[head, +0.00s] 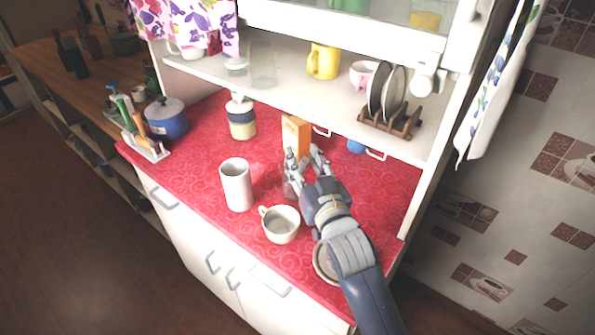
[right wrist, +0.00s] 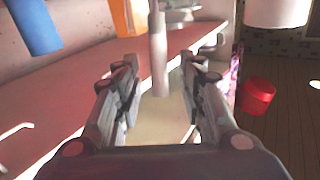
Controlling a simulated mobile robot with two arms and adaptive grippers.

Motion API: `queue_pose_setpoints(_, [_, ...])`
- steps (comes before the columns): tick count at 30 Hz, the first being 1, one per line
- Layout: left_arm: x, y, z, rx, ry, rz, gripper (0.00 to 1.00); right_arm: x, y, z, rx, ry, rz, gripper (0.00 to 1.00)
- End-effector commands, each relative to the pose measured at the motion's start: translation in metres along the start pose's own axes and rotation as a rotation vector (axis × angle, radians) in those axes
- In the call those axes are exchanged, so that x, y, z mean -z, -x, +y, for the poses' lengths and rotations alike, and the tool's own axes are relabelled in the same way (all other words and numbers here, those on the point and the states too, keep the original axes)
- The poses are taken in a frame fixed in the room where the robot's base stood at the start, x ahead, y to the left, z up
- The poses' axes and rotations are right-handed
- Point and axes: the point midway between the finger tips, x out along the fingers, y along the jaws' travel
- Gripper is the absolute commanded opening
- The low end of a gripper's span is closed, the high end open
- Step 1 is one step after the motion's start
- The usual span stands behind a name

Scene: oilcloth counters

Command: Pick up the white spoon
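I cannot make out a white spoon for certain in either view. My right gripper (head: 304,160) is over the red counter in the head view, in front of an orange box (head: 296,134). In the right wrist view its two fingers (right wrist: 160,90) are spread apart. A slim pale upright object (right wrist: 158,50) shows between and beyond them, with no finger visibly touching it. I cannot tell what it is. The orange box also shows in the right wrist view (right wrist: 128,16). My left gripper is out of view.
On the red counter (head: 205,160) stand a tall white cup (head: 236,185), a wide white cup (head: 281,224), a jar (head: 241,118) and a blue pot (head: 167,120). A shelf (head: 285,88) with a yellow mug (head: 323,61) and a plate rack (head: 390,123) overhangs the back.

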Motion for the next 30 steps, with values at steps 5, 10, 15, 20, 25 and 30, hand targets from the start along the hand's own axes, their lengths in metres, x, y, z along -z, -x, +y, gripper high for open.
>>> queue_pose_setpoints(5, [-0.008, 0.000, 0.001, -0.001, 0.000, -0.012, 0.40, 0.000, 0.000, 0.000, 0.000, 0.000, 0.000, 0.08])
queue_pose_setpoints(10, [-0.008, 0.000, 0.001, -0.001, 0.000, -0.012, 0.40, 0.000, 0.000, 0.000, 0.000, 0.000, 0.000, 0.00])
queue_pose_setpoints(15, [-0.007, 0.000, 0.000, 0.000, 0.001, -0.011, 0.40, 0.000, 0.000, 0.000, 0.000, 0.000, 0.000, 0.00])
queue_pose_setpoints(20, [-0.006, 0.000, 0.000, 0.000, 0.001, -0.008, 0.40, 0.003, 0.000, 0.000, 0.000, 0.001, 0.002, 0.00])
queue_pose_setpoints(25, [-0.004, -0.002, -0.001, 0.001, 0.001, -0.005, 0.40, 0.019, 0.000, -0.002, 0.000, 0.001, 0.005, 0.00])
queue_pose_setpoints(30, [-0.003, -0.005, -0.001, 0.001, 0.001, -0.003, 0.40, 0.048, 0.000, -0.005, 0.001, 0.000, 0.007, 0.00])
